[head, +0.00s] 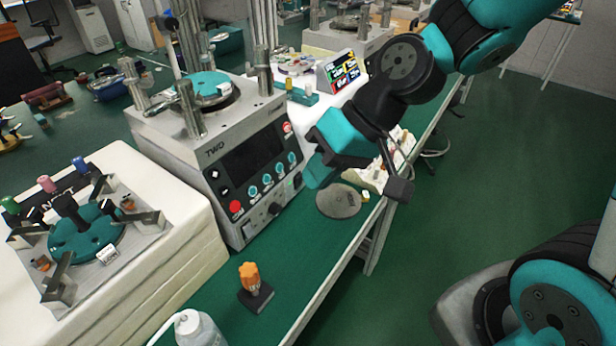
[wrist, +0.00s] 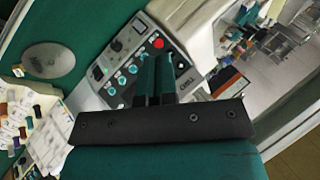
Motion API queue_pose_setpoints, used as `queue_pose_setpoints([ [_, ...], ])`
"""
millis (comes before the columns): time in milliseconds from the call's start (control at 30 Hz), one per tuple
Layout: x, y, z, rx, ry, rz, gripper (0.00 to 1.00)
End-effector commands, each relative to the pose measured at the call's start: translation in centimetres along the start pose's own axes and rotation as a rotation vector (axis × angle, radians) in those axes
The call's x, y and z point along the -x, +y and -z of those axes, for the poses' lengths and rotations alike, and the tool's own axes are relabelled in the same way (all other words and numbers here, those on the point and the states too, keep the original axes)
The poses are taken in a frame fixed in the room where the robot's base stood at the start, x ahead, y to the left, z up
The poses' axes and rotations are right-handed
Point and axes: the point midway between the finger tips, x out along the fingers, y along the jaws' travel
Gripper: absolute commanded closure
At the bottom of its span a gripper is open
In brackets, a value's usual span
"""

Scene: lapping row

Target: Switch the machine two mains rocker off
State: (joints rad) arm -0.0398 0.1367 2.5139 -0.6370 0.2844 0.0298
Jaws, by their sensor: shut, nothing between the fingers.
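Machine two (head: 207,152), a grey box marked TWO, stands on the green bench with its control panel facing my arm. The panel has a dark screen, a red button (head: 235,207), several teal buttons and a dark control (head: 275,209) low down. In the wrist view, a green-lit part (wrist: 96,72), seemingly the mains rocker, sits at the panel's lower end; its tilt is too small to read. My gripper (head: 313,178) is shut and empty, just off the right end of the panel. Its fingers (wrist: 155,75) cover part of the panel's upper side in the wrist view.
An orange-knobbed tool (head: 250,280) and a white bottle (head: 198,328) stand at the front. A fixture (head: 85,235) on a pale block stands left.

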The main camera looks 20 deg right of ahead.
Motion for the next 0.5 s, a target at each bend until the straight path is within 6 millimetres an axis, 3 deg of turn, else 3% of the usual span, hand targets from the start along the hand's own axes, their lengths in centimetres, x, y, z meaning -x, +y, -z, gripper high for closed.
queue_pose_setpoints([
  [100,-2.4,4.6,3.2,-0.236,0.122,0.075,1.0],
  [200,-4.0,9.0,5.0,-0.433,0.246,0.121,1.0],
  [400,-6.2,17.2,5.6,-0.781,0.465,0.152,1.0],
  [500,-6.8,19.9,5.1,-0.893,0.536,0.148,1.0],
])
